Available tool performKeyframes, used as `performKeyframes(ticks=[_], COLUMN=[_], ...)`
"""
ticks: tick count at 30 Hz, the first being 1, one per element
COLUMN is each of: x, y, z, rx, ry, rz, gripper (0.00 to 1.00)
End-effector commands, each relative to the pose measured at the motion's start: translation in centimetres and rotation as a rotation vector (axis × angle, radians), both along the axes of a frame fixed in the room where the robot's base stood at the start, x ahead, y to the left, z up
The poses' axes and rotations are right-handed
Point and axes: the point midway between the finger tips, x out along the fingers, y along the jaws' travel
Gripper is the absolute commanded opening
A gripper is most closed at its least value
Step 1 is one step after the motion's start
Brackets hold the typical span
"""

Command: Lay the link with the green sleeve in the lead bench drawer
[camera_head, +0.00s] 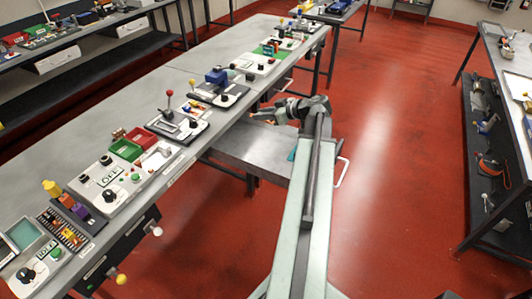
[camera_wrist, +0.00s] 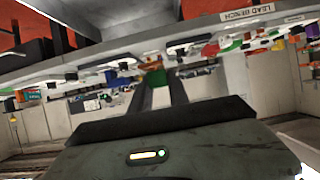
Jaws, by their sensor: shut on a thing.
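The lead bench drawer (camera_head: 240,150) stands pulled out from the long grey bench, a flat grey tray seen from above. Its pale handle (camera_head: 343,172) shows right of my arm. My gripper (camera_head: 264,116) is at the drawer's far side, close to the bench edge; its fingertips are small and hard to make out there. The rest of the link is hidden. I cannot tell whether it touches the drawer.
The bench top (camera_head: 190,75) carries several small devices, a green tray (camera_head: 126,149) and a red tray (camera_head: 142,137). A "LEAD BENCH" label (camera_wrist: 247,14) shows in the wrist view. Another bench with a lower shelf (camera_head: 490,150) stands right. Red floor (camera_head: 400,180) between is clear.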

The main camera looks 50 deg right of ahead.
Motion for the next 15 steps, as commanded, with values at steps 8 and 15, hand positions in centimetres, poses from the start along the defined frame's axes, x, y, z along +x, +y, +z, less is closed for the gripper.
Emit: performKeyframes(ticks=[8, 15], x=[-0.1, -0.5], y=[0.1, 0.1], z=[-6.8, -13.8], rx=[0.000, 0.000], ry=[0.000, 0.000], rz=[0.003, 0.003], gripper=[0.00, 0.00])
